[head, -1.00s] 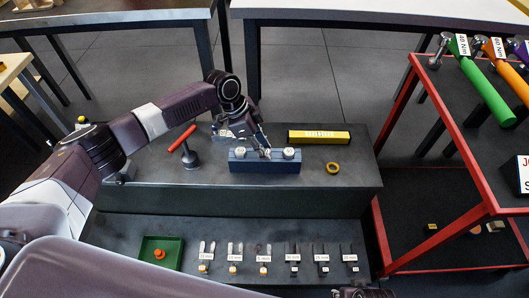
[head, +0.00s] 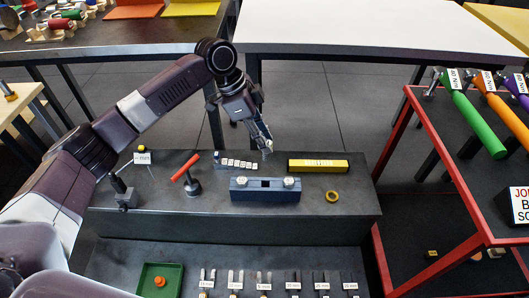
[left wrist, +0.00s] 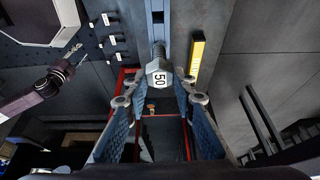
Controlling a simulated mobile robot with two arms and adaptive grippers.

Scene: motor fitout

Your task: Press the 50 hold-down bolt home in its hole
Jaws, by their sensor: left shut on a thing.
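My left gripper (head: 264,143) is shut on the bolt marked 50, held in the air above the far side of the blue block (head: 265,195). In the left wrist view the bolt's hex head (left wrist: 159,78) with its "50" label sits between the fingertips, its threaded shank pointing away toward the block. The blue block lies on the dark bench with a pale round piece at each end and a dark opening between them. The bolt appears apart from the block. My right gripper (left wrist: 73,54) seems to show small at the left of the wrist view; its jaws are unclear.
A yellow bar (head: 318,166) and yellow ring (head: 332,196) lie right of the block. A red-handled tool (head: 188,174) and a labelled rack (head: 236,163) stand left. A green tray (head: 159,280) and labelled pieces lie on the lower shelf. A red-framed cart (head: 447,190) stands right.

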